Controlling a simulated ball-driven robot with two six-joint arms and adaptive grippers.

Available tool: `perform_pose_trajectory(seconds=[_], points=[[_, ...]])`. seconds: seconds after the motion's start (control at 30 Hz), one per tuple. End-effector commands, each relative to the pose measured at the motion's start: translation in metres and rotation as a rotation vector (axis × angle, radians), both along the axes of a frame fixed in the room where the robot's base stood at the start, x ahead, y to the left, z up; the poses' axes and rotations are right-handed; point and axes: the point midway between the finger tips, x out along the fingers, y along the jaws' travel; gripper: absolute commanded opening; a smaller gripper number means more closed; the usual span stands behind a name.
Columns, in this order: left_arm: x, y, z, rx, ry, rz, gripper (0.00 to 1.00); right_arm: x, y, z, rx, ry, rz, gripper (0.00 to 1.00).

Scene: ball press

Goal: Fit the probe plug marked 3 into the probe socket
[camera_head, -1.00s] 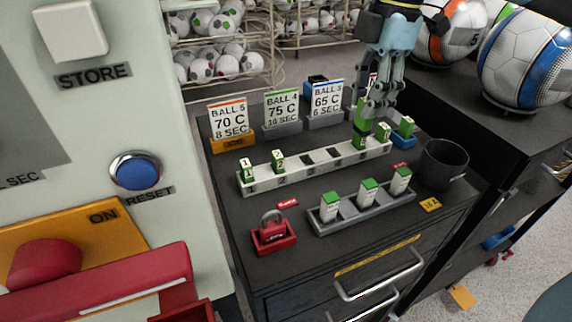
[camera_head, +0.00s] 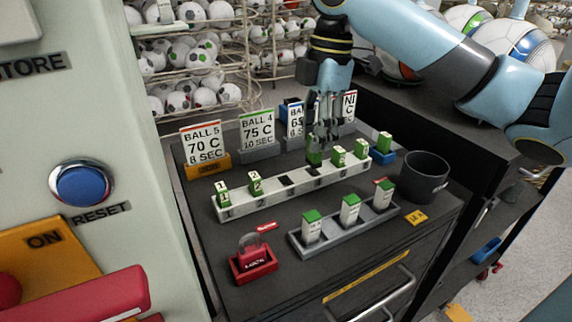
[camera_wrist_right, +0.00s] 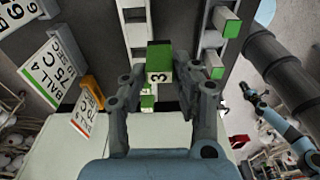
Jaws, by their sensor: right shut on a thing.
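My right gripper (camera_head: 322,135) is shut on the green probe plug marked 3 (camera_wrist_right: 159,62), between its fingertips in the wrist view. In the head view part of the plug (camera_head: 314,156) shows below the fingers, over the middle of the white slotted rack (camera_head: 235,211). I cannot tell how high above the rack the plug is. Plug 1 (camera_head: 224,194) and plug 2 (camera_head: 256,183) stand at the rack's left end. Two other green plugs stand at its right end. I cannot identify the probe socket. My left gripper is not in view.
A grey tray (camera_head: 330,248) with several green-topped white blocks lies in front of the rack. A red padlock block (camera_head: 252,260) and a dark cup (camera_head: 425,176) stand nearby. Sign cards (camera_head: 257,130) stand behind. The press panel with a blue button (camera_head: 85,185) is at the left.

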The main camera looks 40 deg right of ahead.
Motion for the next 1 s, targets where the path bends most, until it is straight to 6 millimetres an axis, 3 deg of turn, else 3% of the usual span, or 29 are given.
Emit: perform_pose_trajectory(seconds=[0.1, 0.3, 0.47, 0.63, 0.73, 1.0], points=[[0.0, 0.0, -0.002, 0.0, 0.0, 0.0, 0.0, 0.02, 0.014, -0.013, 0.01, -0.002, -0.001, 0.0], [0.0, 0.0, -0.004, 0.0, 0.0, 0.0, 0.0, 0.043, 0.026, -0.029, 0.003, 0.001, 0.0, 0.0], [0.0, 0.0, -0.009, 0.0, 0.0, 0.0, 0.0, 0.046, 0.027, -0.037, 0.0, 0.003, 0.001, 0.0], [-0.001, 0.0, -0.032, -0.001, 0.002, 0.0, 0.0, 0.045, 0.027, -0.061, -0.001, 0.004, 0.001, 0.0], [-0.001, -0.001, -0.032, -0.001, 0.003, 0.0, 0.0, 0.045, 0.027, -0.072, 0.0, 0.004, 0.002, 0.0], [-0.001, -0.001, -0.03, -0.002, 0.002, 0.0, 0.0, 0.045, 0.026, -0.072, -0.001, 0.001, 0.002, 0.0]])
